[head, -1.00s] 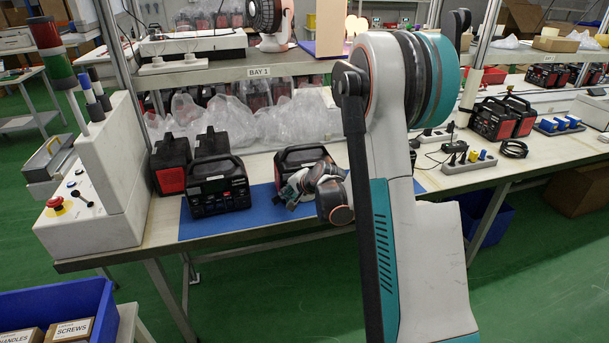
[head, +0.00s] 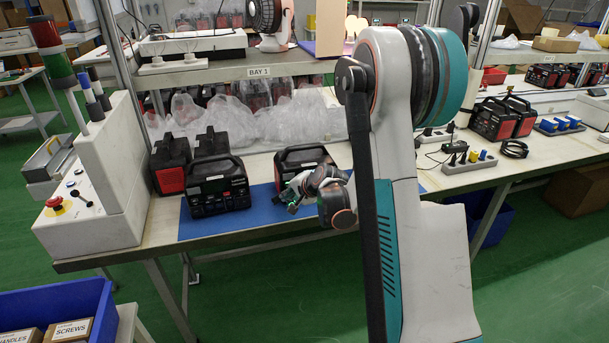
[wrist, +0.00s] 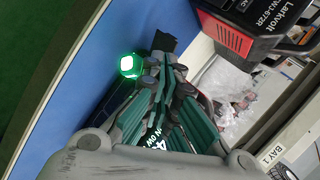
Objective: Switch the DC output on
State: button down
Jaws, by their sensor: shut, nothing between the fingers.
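My gripper (head: 292,203) is shut and empty, in front of the right-hand power station (head: 296,157) on the blue mat. That station is black with red sides, and my gripper and wrist cover much of its front. In the wrist view the closed green-and-grey fingers (wrist: 164,48) lie beside a round green glowing light (wrist: 128,65); whether they touch it I cannot tell. Lit text (wrist: 156,144), partly hidden by the fingers, seems to read "ON 0W". A DC label is not readable.
A second power station (head: 216,186) stands left on the blue mat (head: 255,219); its Larkvolt label (wrist: 268,16) shows in the wrist view. A control box with a red stop button (head: 54,202) is at the left end. Plastic-wrapped goods (head: 265,122) lie behind.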

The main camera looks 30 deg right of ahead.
jog(key=shift+s, duration=0.1)
jog(key=s, duration=0.2)
jog(key=s+a, duration=0.1)
jog(key=s, duration=0.2)
jog(key=shift+s+a, duration=0.3)
jog(key=shift+a, duration=0.05)
dwell(0.5)
